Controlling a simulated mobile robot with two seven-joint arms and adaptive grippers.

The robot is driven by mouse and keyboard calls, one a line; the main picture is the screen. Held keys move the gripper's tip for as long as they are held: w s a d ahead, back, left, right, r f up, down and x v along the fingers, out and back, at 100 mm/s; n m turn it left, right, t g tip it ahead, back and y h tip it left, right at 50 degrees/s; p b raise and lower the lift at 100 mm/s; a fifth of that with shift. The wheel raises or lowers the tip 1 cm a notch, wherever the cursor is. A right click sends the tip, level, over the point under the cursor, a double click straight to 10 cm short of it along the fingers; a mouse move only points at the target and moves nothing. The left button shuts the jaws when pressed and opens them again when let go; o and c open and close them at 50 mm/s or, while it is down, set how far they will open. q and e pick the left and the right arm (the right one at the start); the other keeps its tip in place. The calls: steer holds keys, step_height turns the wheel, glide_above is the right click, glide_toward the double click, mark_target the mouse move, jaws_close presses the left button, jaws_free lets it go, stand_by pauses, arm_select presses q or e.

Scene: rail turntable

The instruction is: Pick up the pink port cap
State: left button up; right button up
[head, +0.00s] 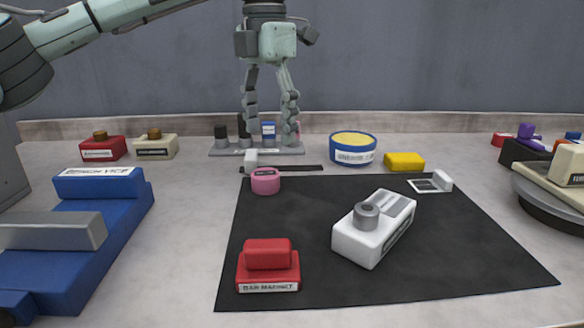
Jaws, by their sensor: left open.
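A pink item (297,136) shows only in part at the right end of a grey rack (228,152), behind the right finger of my left gripper; it may be the pink port cap. A short round pink piece with a pale label (265,182) sits at the back left of the black mat. I cannot tell for certain which one is the cap. My left gripper (270,122) points down over the rack, open, its fingers on either side of a blue-and-white item (268,130). It appears empty. My right gripper is out of view.
Dark posts (221,132) stand on the rack's left part. A blue-and-yellow tub (353,148) and yellow block (405,162) stand right of it. The black mat (310,225) holds a red magnet (268,266) and white device (374,228). A blue vice (90,225) stands left, a turntable (550,205) right.

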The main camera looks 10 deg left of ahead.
mark_target(268, 172)
arm_select(q)
steer(key=shift+a+f, duration=0.2)
steer(key=f, duration=0.7)
steer(key=shift+s, duration=0.35)
steer(key=c, duration=0.9)
